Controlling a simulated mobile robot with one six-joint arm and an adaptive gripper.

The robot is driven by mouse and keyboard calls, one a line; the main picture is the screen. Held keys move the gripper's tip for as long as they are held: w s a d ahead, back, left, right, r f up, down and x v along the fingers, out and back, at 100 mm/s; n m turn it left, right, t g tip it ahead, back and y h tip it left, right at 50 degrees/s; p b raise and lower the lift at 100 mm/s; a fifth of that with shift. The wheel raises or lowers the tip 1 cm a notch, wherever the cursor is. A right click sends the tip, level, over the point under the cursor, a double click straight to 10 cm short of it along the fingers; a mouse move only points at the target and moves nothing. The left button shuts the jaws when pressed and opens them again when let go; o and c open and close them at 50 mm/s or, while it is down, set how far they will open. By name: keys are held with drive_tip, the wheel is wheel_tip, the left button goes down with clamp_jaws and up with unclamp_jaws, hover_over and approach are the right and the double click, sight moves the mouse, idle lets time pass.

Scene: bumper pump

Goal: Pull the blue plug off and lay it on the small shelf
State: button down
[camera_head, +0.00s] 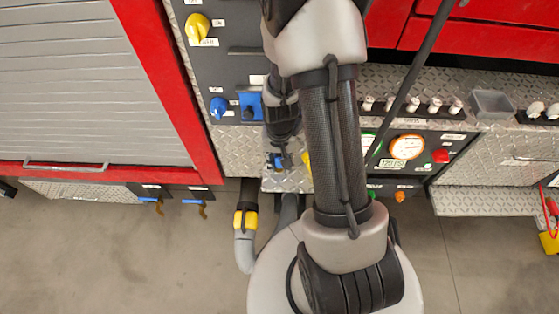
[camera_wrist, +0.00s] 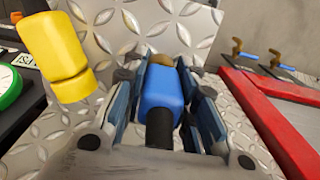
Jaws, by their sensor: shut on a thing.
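The blue plug (camera_wrist: 162,88) is between the two fingers of my gripper (camera_wrist: 163,82) in the wrist view, with its black rear part towards the camera. My gripper (camera_head: 278,160) is shut on it and also shows in the head view, with a bit of blue at its tip. It is over the small diamond-plate shelf (camera_head: 290,184), below the dark panel. Diamond plate also lies behind the plug in the wrist view (camera_wrist: 200,28). I cannot tell whether the plug touches it. A blue socket (camera_head: 249,104) is on the panel, up and left of my gripper, apart from the plug.
A yellow fitting (camera_wrist: 62,58) stands left of my gripper in the wrist view. A yellow-collared hose (camera_head: 245,220) hangs below left. A red frame (camera_head: 180,90) edges the grey shutter (camera_head: 80,80). Gauges (camera_head: 407,147) are to the right, and my arm hides the middle.

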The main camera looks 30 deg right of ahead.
drive_tip(key=c, duration=1.2)
unclamp_jaws()
wheel_tip(320, 180, up, 8)
drive_tip(key=shift+f, duration=0.25)
